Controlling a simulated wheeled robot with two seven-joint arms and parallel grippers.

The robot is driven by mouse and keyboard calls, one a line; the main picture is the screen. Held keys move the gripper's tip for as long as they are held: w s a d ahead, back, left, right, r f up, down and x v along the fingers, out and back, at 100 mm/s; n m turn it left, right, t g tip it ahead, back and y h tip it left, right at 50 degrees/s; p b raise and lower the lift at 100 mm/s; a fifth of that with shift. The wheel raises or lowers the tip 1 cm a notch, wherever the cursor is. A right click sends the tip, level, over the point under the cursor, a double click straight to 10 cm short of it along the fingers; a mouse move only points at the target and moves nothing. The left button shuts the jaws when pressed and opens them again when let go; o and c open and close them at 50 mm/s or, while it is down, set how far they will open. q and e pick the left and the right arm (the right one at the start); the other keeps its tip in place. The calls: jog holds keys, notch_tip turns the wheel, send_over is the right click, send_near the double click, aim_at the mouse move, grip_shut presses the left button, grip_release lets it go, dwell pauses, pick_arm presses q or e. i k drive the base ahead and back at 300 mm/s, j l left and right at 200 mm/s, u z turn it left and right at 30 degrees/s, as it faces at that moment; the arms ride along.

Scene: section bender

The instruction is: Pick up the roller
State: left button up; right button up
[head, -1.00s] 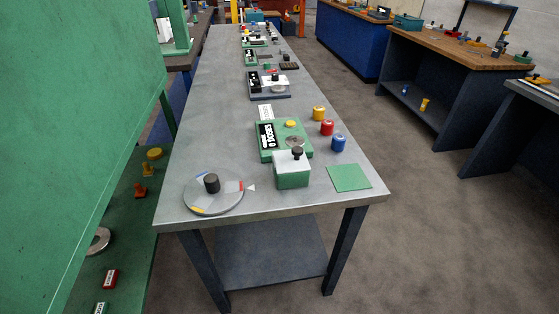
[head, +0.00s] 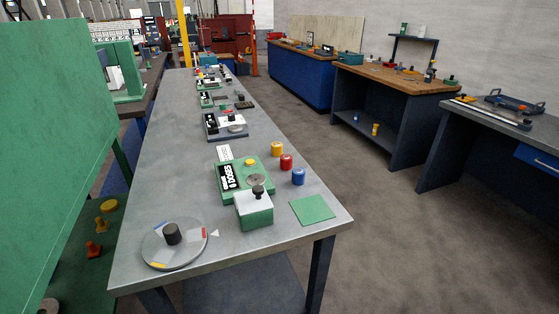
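I cannot tell for certain which thing is the roller. A dark upright cylinder (head: 172,233) stands on a round grey disc (head: 150,252) at the near left of the long grey table (head: 285,245). Yellow (head: 277,149), red (head: 286,162) and blue (head: 298,177) short cylinders stand in a row near the table's right edge. Neither gripper is in view.
A green box with a black knob (head: 254,213), a green device (head: 232,182) and a green square (head: 312,210) are on the long table. Wooden-topped benches (head: 395,78) and a grey bench (head: 490,130) stand to the right. The floor (head: 420,240) between is clear.

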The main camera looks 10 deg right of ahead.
aim_at(285, 160)
jog(key=i+l+u, duration=0.2)
jog(key=l, duration=0.25)
jog(key=i+l+u, duration=0.15)
jog(key=l, duration=0.35)
jog(key=i+l+u, duration=0.2)
jog(key=l, duration=0.3)
jog(key=i+l+u, duration=0.2)
jog(key=l, duration=0.3)
jog(key=l+u, duration=0.2)
jog(key=l, duration=0.35)
